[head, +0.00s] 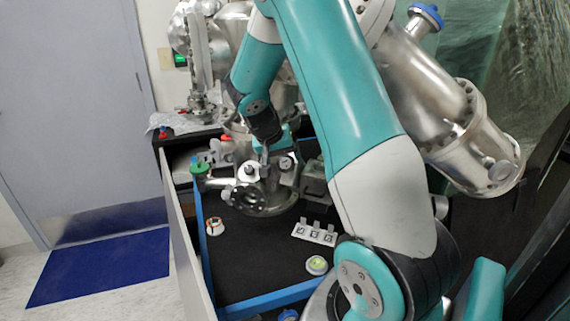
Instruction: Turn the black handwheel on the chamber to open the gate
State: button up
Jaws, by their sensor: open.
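The black handwheel (252,198) shows in the head view as a dark ring on the front of the low metal chamber (280,178), left of the picture's middle. My gripper (265,157) hangs from the black wrist just above and behind the wheel. Its jaws are open, and the fingers are small and partly lost against the metal. I see no grip on the wheel; whether a finger touches it I cannot tell. The gate is not clearly visible.
A black tabletop (260,252) with blue edging holds a row of small marker tags (314,233) and a round white-and-green part (317,265). A green knob (199,168) sits left of the chamber. A large steel vessel (440,100) stands right. Blue mat (100,265) lies left.

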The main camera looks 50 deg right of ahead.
aim_at(285, 163)
jog(key=shift+x, duration=1.9)
jog(key=c, duration=0.9)
jog(key=n+g+h+p, duration=0.1)
jog(key=n+p, duration=0.1)
jog(key=n, duration=0.2)
jog(key=shift+r, duration=0.1)
jog(key=n+p, duration=0.1)
jog(key=n, duration=0.1)
jog(key=n+h, duration=0.1)
jog(key=n, duration=0.1)
jog(key=shift+d+g+h+p, duration=0.1)
jog(key=shift+g+h+p, duration=0.2)
jog(key=shift+p, duration=0.05)
jog(key=shift+n, duration=0.4)
